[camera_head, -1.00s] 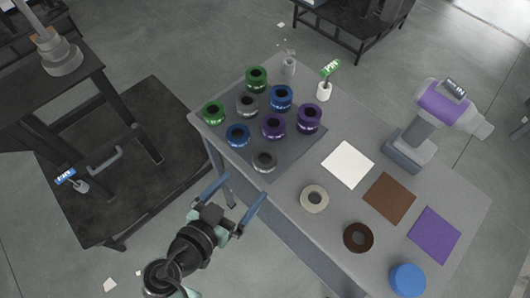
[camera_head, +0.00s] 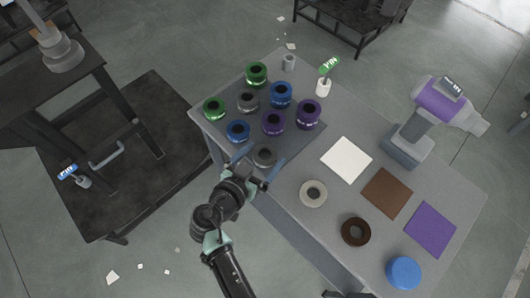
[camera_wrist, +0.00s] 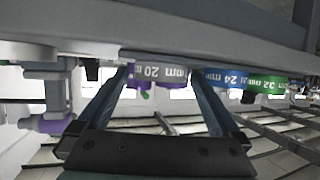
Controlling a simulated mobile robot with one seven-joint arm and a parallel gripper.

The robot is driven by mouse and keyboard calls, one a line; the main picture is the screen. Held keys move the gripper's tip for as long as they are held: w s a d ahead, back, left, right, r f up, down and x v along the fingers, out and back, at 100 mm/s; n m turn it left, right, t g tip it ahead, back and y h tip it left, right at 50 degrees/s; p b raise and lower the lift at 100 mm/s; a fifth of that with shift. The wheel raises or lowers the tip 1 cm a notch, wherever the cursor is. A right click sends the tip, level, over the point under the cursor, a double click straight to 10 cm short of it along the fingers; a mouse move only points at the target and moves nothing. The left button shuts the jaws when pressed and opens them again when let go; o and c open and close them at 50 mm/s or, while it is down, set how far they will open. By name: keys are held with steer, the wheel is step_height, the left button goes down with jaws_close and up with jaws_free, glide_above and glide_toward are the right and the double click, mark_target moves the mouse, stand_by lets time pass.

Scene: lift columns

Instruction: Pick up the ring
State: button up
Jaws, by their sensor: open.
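In the wrist view this ring (camera_wrist: 150,72) appears between the two fingers, apparently not gripped. Contact is unclear. Other thick rings stand on the mat: blue (camera_head: 238,131), purple (camera_head: 274,122), green (camera_head: 214,108) and more. The frames do not show which ring is meant.
The grey table (camera_head: 450,185) also holds white (camera_head: 346,160), brown (camera_head: 387,193) and purple (camera_head: 430,229) squares, a blue round piece (camera_head: 404,273) and a purple-grey drill-like tool (camera_head: 435,110). Neighbouring rings stand close behind the grey one.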

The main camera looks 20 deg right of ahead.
steer(key=c, duration=1.4)
steer(key=shift+r, duration=0.1)
steer(key=shift+c, duration=0.2)
step_height(320, 180, up, 10)
